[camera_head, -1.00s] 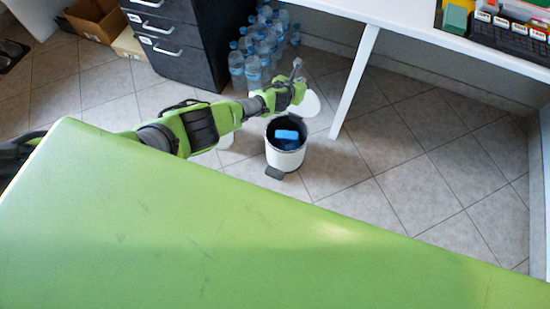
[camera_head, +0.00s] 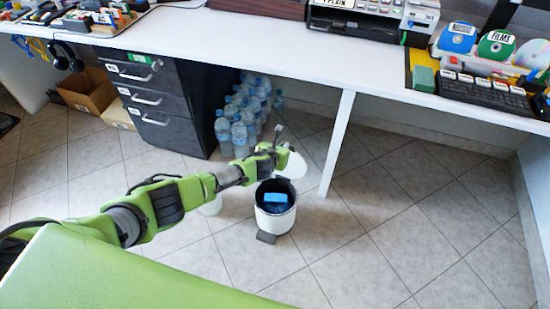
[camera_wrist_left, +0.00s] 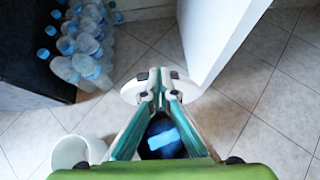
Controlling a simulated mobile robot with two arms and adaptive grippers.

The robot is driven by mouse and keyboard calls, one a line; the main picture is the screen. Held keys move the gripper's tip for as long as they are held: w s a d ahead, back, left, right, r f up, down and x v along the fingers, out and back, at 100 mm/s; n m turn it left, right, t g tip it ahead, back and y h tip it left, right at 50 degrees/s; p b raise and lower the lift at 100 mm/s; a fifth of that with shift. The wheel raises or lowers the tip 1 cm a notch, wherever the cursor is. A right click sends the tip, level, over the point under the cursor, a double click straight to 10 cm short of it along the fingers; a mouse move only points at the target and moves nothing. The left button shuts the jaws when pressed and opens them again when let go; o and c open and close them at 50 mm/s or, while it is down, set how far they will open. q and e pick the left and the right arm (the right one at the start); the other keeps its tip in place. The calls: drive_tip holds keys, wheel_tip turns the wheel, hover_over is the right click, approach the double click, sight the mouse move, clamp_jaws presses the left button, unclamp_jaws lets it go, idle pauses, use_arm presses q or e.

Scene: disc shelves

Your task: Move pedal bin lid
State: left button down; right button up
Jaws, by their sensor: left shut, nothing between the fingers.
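The pedal bin (camera_head: 275,218) is a small white bin with a dark rim and a dark pedal at its front (camera_head: 266,238). It stands open on the floor with a blue item inside. Its white round lid (camera_head: 294,166) is raised at the back of the bin. My left gripper (camera_head: 279,132) is above the bin beside the raised lid. In the left wrist view the gripper's fingertips (camera_wrist_left: 158,78) are together and empty, in front of the lid (camera_wrist_left: 131,92). Whether they touch the lid I cannot tell. My right gripper is out of view.
A white desk leg (camera_head: 338,145) stands just right of the lid, under the white desk (camera_head: 250,45). Several water bottles (camera_head: 240,135) stand behind, next to a dark drawer unit (camera_head: 155,105). Another white container (camera_wrist_left: 78,152) is left of the bin. Floor at right is clear.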

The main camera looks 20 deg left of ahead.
use_arm(q)
drive_tip(key=v, duration=0.9)
drive_tip(key=shift+s, duration=0.3)
